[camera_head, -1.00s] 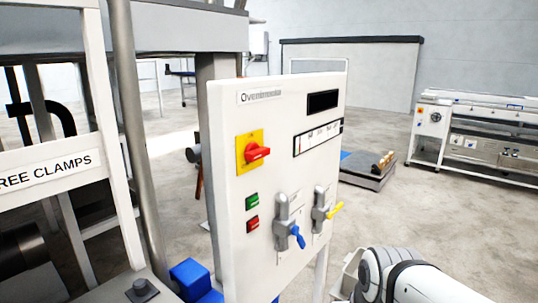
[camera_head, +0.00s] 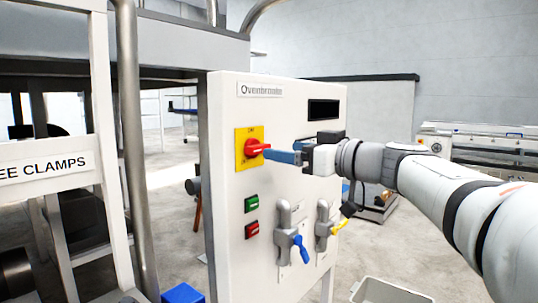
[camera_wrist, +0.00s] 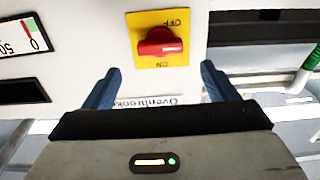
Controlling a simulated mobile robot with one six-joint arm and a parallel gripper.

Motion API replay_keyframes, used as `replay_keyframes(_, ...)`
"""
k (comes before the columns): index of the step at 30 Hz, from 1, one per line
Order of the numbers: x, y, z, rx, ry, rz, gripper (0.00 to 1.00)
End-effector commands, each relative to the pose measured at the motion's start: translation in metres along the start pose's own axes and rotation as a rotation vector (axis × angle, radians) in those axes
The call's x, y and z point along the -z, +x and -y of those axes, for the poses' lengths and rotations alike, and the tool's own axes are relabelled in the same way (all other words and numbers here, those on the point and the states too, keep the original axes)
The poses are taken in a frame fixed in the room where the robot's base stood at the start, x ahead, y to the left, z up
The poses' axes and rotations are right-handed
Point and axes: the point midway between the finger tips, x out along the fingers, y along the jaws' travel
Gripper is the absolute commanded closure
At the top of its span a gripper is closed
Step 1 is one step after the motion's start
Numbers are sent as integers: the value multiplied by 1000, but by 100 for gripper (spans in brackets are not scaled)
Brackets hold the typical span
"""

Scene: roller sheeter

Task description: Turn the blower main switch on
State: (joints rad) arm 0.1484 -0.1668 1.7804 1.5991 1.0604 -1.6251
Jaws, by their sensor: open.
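A red rotary switch (camera_head: 257,147) sits on a yellow plate (camera_head: 243,161) on the white control panel (camera_head: 220,210), under the label "Ovenbrooke". In the wrist view the red knob (camera_wrist: 160,44) shows upside down, its handle lying about crosswise between OFF and ON. My gripper (camera_head: 280,156) is in front of the panel, its blue fingers pointing at the knob. In the wrist view my gripper (camera_wrist: 160,80) is open, with one finger on each side and the knob ahead between them. Whether a finger touches the knob I cannot tell.
Below the switch are a green button (camera_head: 251,203), a red button (camera_head: 252,230), a blue-handled lever (camera_head: 300,247) and a yellow-handled lever (camera_head: 338,226). A dark display (camera_head: 323,110) is at upper right. A metal post (camera_head: 130,150) stands left of the panel.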

Motion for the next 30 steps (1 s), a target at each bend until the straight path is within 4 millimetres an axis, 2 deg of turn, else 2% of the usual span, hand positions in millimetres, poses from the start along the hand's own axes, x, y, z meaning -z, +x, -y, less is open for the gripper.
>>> replay_keyframes(6, 1, 36, 1, 5, 3, 2, 20)
replay_keyframes(12, 0, 61, 1, 2, 3, 3, 20)
replay_keyframes(23, -1, 68, 0, -2, 3, 4, 20)
replay_keyframes(30, -1, 68, 0, -2, 3, 4, 38)
